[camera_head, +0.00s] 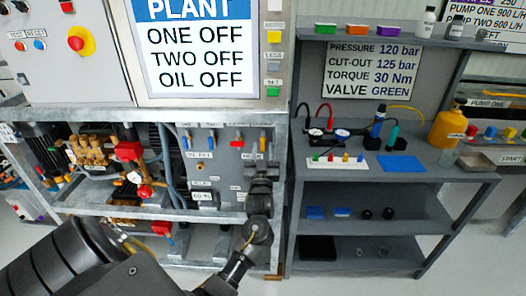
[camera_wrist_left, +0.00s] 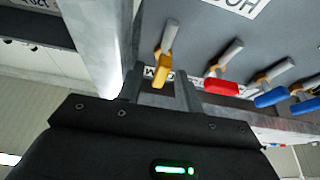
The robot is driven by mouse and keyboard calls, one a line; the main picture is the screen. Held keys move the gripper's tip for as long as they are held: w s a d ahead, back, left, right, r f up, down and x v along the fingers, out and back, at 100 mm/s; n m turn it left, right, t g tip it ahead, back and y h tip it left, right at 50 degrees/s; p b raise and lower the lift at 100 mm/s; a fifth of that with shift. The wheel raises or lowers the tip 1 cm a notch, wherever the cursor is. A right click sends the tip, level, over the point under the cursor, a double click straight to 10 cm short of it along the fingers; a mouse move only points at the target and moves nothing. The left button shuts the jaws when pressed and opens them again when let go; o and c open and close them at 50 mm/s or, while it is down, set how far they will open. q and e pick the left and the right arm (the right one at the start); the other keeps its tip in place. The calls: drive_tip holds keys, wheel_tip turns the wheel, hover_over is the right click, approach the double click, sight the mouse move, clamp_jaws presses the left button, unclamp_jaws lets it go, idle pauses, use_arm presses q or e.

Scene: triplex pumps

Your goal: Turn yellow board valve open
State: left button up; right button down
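The yellow board valve (camera_head: 263,139) is at the right end of a row of valves on the grey board (camera_head: 222,170). In the left wrist view its yellow handle (camera_wrist_left: 163,68) hangs from a metal stem, with its tip between the fingertips or just beyond them. My left gripper (camera_head: 261,165) is just below the yellow valve in the head view. In the wrist view the left gripper (camera_wrist_left: 160,86) has its fingers apart, with gaps beside the handle; contact is not visible. My right gripper is not in view.
A red valve (camera_wrist_left: 221,87) is close beside the right finger, with blue valves (camera_wrist_left: 271,98) farther along. A metal frame post (camera_wrist_left: 95,40) stands close on the other side. A grey shelf bench (camera_head: 375,175) with tools is at right. A sign (camera_head: 367,71) reads "VALVE GREEN".

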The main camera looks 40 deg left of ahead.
use_arm(q)
drive_tip(key=shift+s, duration=0.15)
